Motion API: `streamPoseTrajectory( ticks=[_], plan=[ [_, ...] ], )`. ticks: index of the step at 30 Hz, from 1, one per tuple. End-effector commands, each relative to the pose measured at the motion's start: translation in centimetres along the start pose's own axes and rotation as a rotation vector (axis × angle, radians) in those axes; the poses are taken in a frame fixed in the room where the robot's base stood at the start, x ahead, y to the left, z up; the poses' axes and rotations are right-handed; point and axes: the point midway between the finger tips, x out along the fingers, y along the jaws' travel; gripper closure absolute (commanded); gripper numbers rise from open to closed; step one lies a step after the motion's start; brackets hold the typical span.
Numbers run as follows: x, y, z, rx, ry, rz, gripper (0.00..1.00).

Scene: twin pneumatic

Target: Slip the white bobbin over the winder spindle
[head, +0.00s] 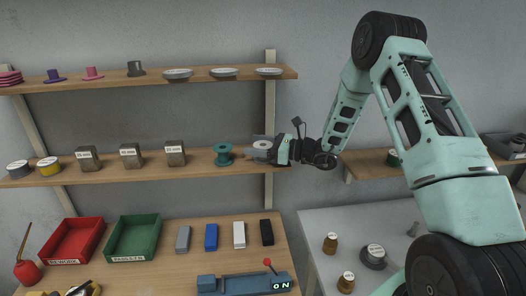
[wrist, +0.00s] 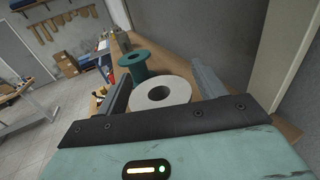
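The white bobbin (head: 263,144) is at the right end of the middle shelf, right of a teal bobbin (head: 223,154). In the wrist view the white bobbin (wrist: 178,93) shows its round top flange and dark centre hole, lying between my two fingers. My gripper (head: 268,152) reaches in from the right at shelf height. In the wrist view my gripper (wrist: 160,84) has its fingers apart, with narrow gaps seeming to show on both sides of the bobbin. The bobbin's underside is hidden. I cannot clearly identify the winder spindle.
The middle shelf (head: 110,175) also holds several labelled blocks and tins. Below, the bench has a red tray (head: 76,239), a green tray (head: 136,236), several small blocks and a blue device (head: 243,283) reading ON. A grey table (head: 318,218) at right holds several small items.

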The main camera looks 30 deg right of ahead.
Motion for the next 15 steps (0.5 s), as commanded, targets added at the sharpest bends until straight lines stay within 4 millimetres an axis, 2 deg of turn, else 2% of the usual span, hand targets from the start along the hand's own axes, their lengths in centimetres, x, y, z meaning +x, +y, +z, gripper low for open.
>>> streamPoseTrajectory(
  ticks=[1, 3, 4, 15],
  plan=[
    [-0.01, 0.0, 0.01, 0.0, 0.0, 0.0, 0.46],
    [-0.01, 0.0, 0.01, 0.0, 0.0, 0.0, 0.66],
    [-0.02, 0.0, 0.02, 0.0, 0.0, 0.0, 0.72],
    [-0.04, 0.04, 0.08, -0.001, -0.001, 0.0, 0.72]
  ],
)
